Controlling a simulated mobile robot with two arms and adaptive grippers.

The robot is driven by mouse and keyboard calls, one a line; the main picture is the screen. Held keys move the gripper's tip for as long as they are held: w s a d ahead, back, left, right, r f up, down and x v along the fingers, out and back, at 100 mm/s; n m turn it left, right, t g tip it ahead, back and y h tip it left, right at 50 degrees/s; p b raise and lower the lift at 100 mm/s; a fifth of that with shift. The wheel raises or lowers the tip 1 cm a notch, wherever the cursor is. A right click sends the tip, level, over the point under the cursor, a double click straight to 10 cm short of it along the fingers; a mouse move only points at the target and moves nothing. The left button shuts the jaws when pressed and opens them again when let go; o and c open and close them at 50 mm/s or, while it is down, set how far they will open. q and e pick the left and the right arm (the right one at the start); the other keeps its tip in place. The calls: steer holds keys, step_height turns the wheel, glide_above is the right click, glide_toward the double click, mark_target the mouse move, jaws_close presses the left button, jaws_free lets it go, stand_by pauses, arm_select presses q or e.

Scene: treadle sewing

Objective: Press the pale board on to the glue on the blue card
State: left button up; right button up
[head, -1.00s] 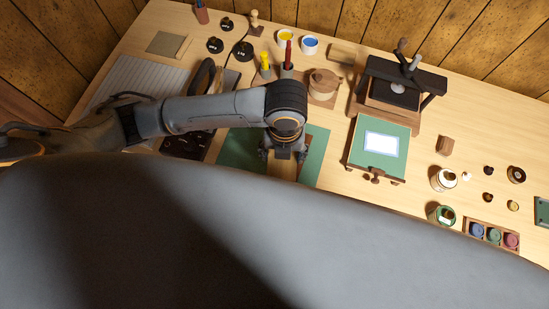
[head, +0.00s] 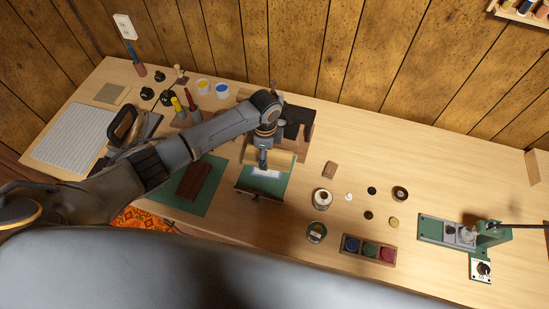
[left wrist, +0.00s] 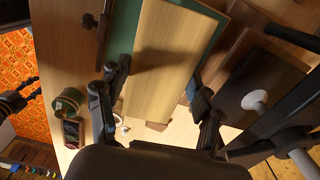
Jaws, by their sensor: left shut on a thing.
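My left gripper (head: 263,163) is shut on the pale board (head: 282,159) and holds it over the green bed (head: 253,184) of the press. The board fills the middle of the left wrist view (left wrist: 168,60), between the two fingers (left wrist: 160,95). The card (head: 266,173) lies on the green bed as a whitish, blue-edged rectangle, partly covered by the gripper and board. The glue cannot be made out. Whether the board touches the card cannot be told. A dark fingered shape (left wrist: 18,98) at the left wrist view's left edge looks like my right gripper; its jaws are unclear.
The black press frame (head: 297,122) stands just behind the board. A brown block (head: 195,180) lies on the green mat (head: 212,196) to the left. Jars, a spool (head: 322,198) and an ink tray (head: 368,250) stand to the right.

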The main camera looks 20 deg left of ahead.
arm_select(q)
steer(key=shift+w+a+f, duration=0.1)
steer(key=shift+f, duration=0.1)
steer(key=shift+a+f+b, duration=0.15)
steer(key=shift+f+b, duration=0.1)
steer(key=shift+b, duration=0.1)
steer(key=f+b, duration=0.2)
steer(key=shift+a+f, duration=0.2)
steer(key=shift+f, duration=0.15)
steer(key=shift+d+f+b, duration=0.15)
steer(key=shift+f+b, duration=0.8)
steer(key=shift+b, duration=0.25)
steer(key=shift+f+b, duration=0.4)
arm_select(e)
steer(key=f, duration=0.5)
steer(key=shift+a+f, duration=0.25)
steer(key=shift+f, duration=0.05)
arm_select(q)
steer(key=shift+f, duration=0.2)
arm_select(e)
steer(key=shift+a+f, duration=0.2)
steer(key=shift+a, duration=0.25)
arm_select(q)
steer(key=shift+f+b, duration=0.3)
steer(key=shift+b, duration=0.05)
arm_select(e)
steer(key=shift+f, duration=0.2)
